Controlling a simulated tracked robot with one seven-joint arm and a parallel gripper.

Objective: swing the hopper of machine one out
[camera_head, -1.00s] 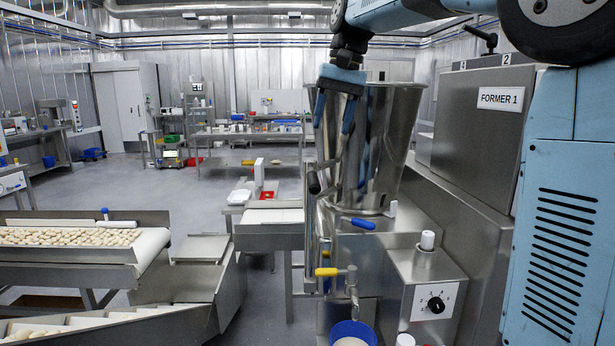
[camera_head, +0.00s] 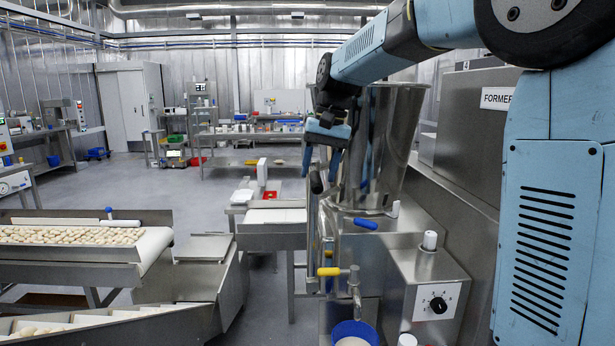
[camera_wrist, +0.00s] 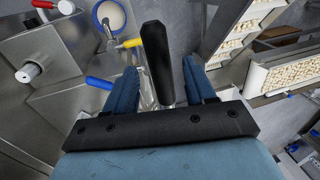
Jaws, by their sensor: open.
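The hopper (camera_head: 392,140) of the machine labelled FORMER (camera_head: 497,98) is a tall shiny metal cone standing upright on the machine's top. My arm covers the rest of the label. A black handle (camera_head: 315,182) sticks up at the hopper's left side. My gripper (camera_head: 321,165) points down at the hopper's left side, just above and around that handle. In the wrist view, the black handle (camera_wrist: 157,60) stands between the two blue fingers of my open gripper (camera_wrist: 160,75), with gaps on both sides. I cannot tell whether either finger touches it.
A blue lever (camera_head: 365,224) lies at the hopper's foot. A control box (camera_head: 425,290) with a dial stands at the right. A conveyor (camera_head: 150,245) with pasta runs at the left; open floor lies behind it.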

